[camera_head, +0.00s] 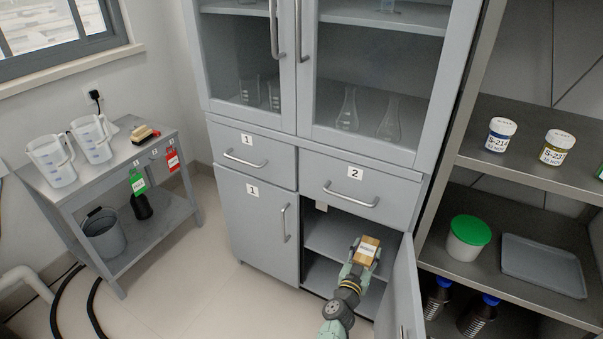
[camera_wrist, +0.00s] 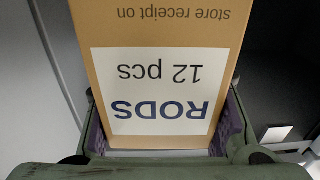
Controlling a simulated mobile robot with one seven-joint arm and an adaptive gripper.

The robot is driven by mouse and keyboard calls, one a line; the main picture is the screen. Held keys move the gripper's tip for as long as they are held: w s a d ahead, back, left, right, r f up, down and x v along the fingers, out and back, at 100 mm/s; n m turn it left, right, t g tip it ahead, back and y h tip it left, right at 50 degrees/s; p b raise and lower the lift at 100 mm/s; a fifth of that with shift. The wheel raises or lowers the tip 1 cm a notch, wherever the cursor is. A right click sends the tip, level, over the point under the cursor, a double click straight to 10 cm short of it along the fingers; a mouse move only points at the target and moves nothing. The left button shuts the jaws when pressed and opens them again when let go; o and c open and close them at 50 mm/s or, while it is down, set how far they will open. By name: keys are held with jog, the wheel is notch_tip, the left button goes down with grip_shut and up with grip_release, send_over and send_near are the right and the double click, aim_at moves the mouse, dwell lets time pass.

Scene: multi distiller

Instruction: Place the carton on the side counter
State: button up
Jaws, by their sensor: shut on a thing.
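The carton (camera_head: 367,250) is a brown box with a white label, held at the open lower right compartment of the grey cabinet. In the wrist view the carton (camera_wrist: 160,30) fills the middle, and its label reads upside down "RODS 12 pcs". My gripper (camera_head: 358,262) is shut on the carton, with a finger at each side; its fingers also show in the wrist view (camera_wrist: 165,135). The side counter is probably the small grey metal table (camera_head: 108,165) at the left, which carries two clear jugs (camera_head: 50,160) and a small yellow-and-dark object (camera_head: 143,133).
The lower right cabinet door (camera_head: 402,295) stands open to the right of my arm. A shelf (camera_head: 340,240) crosses the compartment. An open rack (camera_head: 490,262) at the right holds jars, a tray and bottles. Floor (camera_head: 185,265) is clear between the table and cabinet.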

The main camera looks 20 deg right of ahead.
jog(key=a+f+n+t+y, duration=0.2)
jog(key=a+y, duration=0.4)
jog(key=a, duration=1.4)
jog(key=a+f+n+t+y, duration=0.3)
jog(key=a+n+y, duration=0.3)
jog(key=a, duration=1.4)
jog(key=shift+w+a+f+n+y, duration=0.4)
jog(key=shift+f+n, duration=0.1)
jog(key=shift+f, duration=0.1)
